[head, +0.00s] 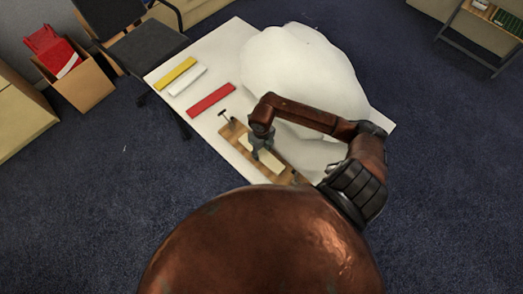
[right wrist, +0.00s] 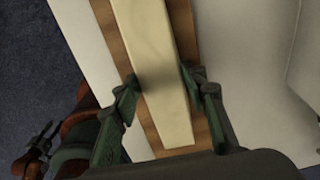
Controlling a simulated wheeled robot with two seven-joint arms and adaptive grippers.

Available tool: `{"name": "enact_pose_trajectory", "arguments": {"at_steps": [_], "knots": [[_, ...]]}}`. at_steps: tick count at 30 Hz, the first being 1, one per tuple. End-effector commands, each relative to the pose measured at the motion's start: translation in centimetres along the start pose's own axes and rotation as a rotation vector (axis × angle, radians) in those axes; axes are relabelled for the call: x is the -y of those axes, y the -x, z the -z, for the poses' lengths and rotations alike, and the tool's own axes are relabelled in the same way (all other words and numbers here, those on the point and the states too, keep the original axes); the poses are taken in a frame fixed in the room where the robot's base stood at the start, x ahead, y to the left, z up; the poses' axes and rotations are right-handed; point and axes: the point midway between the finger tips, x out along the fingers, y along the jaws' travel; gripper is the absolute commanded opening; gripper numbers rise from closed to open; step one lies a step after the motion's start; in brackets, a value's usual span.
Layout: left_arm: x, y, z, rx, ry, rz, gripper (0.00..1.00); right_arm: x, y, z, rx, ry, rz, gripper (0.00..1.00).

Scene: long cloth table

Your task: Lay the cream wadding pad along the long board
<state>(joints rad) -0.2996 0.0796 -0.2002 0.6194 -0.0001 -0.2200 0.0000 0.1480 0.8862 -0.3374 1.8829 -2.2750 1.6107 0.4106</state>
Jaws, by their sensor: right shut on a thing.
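The cream wadding pad (head: 273,168) is a long, flat strip lying over the wooden long board (head: 232,133), roughly lined up with it. In the right wrist view the pad (right wrist: 152,60) runs up the picture, with brown board (right wrist: 182,25) showing along both sides. My right gripper (head: 257,156) is shut on the pad, with one green-grey fingertip at each long edge in the wrist view (right wrist: 165,85). Whether the pad touches the board everywhere is unclear. Part of what looks like my left gripper (right wrist: 38,145) shows small and dark at the wrist view's left edge.
A large white mound (head: 295,65) fills the table's far side. Yellow (head: 176,72), white (head: 188,80) and red (head: 211,100) strips lie beyond the board. A chair (head: 145,45) stands by the table.

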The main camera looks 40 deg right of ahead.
Motion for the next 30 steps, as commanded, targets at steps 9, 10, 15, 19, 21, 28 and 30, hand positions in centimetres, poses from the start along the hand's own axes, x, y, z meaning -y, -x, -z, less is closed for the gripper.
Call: {"name": "enact_pose_trajectory", "arguments": {"at_steps": [9, 10, 15, 19, 21, 28, 30], "knots": [[0.0, 0.0, 0.0, 0.001, 0.0, 0.0, 0.4, 0.0, 0.0, 0.0, 0.001, 0.0, 0.0, 0.57], [0.0, 0.0, 0.0, 0.001, 0.0, 0.0, 0.4, 0.0, 0.0, 0.0, 0.001, 0.0, 0.0, 0.59], [0.0, 0.0, 0.0, 0.0, 0.0, 0.0, 0.4, 0.0, 0.0, 0.0, 0.0, 0.0, 0.0, 0.6], [0.1, 0.0, -0.3, 0.002, 0.001, 0.002, 0.4, 0.0, 0.1, 0.0, 0.001, 0.0, 0.0, 0.6], [0.2, 0.0, -0.2, 0.002, 0.001, 0.002, 0.4, 0.1, 0.5, -0.1, 0.002, 0.0, 0.001, 0.6], [0.1, 0.0, -0.1, 0.0, 0.001, 0.001, 0.4, 0.1, 4.3, -0.2, 0.006, 0.002, 0.003, 0.6], [0.1, 0.0, -0.1, 0.0, 0.0, 0.001, 0.4, 0.1, 5.8, -0.2, 0.006, 0.002, 0.003, 0.6]]}}
